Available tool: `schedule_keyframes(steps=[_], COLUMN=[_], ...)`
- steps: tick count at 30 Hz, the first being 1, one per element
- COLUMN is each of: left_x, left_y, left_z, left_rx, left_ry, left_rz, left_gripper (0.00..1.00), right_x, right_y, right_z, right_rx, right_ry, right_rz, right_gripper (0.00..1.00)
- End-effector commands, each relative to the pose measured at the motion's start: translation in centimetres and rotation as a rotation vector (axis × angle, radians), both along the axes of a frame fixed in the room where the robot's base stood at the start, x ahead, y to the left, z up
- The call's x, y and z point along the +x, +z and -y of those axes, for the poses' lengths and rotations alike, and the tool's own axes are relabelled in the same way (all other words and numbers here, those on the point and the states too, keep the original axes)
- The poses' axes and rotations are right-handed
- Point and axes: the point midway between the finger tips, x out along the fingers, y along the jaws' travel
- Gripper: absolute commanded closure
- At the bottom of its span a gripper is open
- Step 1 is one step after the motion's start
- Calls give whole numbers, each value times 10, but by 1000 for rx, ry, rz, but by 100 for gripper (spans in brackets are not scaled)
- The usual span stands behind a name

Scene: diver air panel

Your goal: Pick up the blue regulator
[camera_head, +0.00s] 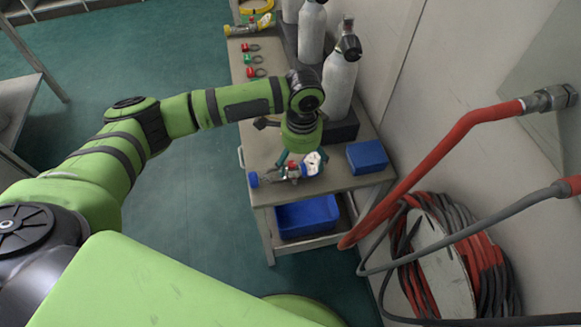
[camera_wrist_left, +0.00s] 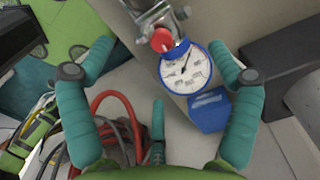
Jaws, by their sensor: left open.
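The blue regulator (camera_head: 290,173) lies near the front end of the grey table, with a blue end cap, a metal body, a red knob and a white dial. In the left wrist view its blue-rimmed gauge (camera_wrist_left: 187,68) and red knob (camera_wrist_left: 162,40) show between the teal fingers; its far end is cut off by the top edge. My left gripper (camera_head: 302,158) points down just over the regulator, close to the gauge. In the left wrist view the left gripper (camera_wrist_left: 160,58) has its fingers spread wide and is empty. My right gripper is out of view.
The grey table (camera_head: 247,143) also bears a blue box (camera_head: 367,157) right of the gauge and tall grey cylinders (camera_head: 340,80) along the wall. A yellow-capped regulator (camera_head: 247,27) lies at the far end. A blue bin (camera_head: 307,216) sits below; a hose reel (camera_head: 437,265) is right.

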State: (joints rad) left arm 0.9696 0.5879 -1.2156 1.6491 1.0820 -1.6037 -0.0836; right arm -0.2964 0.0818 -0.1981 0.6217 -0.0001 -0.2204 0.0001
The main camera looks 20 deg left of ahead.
Motion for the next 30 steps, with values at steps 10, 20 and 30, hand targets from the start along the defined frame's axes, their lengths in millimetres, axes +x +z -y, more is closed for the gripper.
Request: schedule_keyframes(steps=[10, 20, 30], left_x=[4, 4, 5], left_y=[-47, -52, -51], left_z=[2, 2, 2], left_rx=[0, -1, -1], left_ry=[0, -1, 0], left_rz=[1, 4, 5], left_gripper=[10, 18, 91], right_x=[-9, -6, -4], right_y=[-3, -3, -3], right_z=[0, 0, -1], right_rx=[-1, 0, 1], right_ry=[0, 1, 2], right_rz=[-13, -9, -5], right_gripper=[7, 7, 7])
